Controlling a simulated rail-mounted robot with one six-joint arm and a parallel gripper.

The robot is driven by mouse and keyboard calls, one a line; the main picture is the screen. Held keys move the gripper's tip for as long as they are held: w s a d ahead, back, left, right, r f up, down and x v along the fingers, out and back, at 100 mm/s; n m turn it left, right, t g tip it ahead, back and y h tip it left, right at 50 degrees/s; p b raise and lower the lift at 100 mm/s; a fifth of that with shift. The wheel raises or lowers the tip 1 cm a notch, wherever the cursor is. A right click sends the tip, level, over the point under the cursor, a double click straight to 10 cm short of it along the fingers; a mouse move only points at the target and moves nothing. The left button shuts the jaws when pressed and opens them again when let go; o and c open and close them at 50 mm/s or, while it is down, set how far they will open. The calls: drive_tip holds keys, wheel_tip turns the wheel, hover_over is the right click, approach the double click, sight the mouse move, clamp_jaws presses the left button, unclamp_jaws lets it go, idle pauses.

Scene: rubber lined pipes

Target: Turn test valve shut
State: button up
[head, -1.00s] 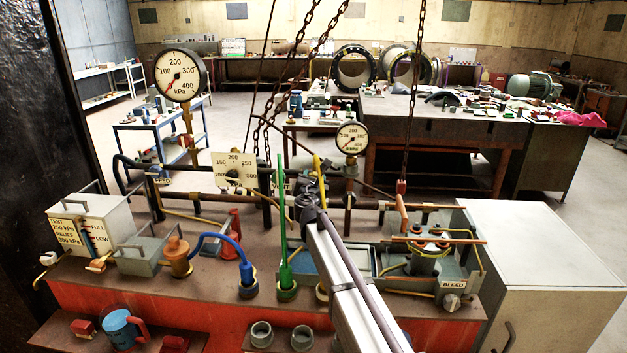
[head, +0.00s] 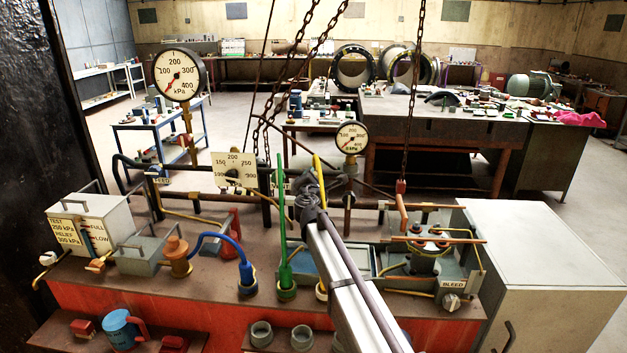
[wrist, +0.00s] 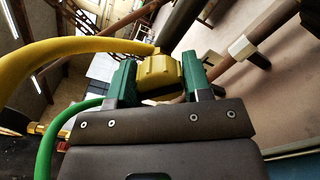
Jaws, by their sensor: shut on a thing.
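My gripper (wrist: 158,78) has green fingers on both sides of a yellow ribbed fitting (wrist: 160,70) in the wrist view and is shut on it. A yellow hose (wrist: 70,52) runs into this fitting, which meets a dark pipe behind it. In the head view my gripper (head: 312,190) is at the pipework behind the bench, partly hidden by my own arm. The yellow hose (head: 320,175) rises beside it. A small label that seems to read TEST (head: 161,181) is on the pipework at left; I cannot make out the test valve's handle clearly.
A green hose (head: 282,215) stands upright just left of my arm. A blue hose (head: 212,236) curves over the bench. Chains (head: 410,110) hang behind. Gauges (head: 179,75) stand above the pipes. A grey cabinet (head: 530,245) is at right.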

drive_tip(key=m, duration=0.5)
drive_tip(key=shift+f+m, duration=0.1)
drive_tip(key=shift+m, duration=0.2)
drive_tip(key=m, duration=0.4)
drive_tip(key=shift+m, duration=0.4)
drive_tip(key=o, duration=0.9)
drive_tip(key=shift+s, duration=0.1)
drive_tip(key=s, duration=1)
drive_tip(key=shift+s, duration=0.35)
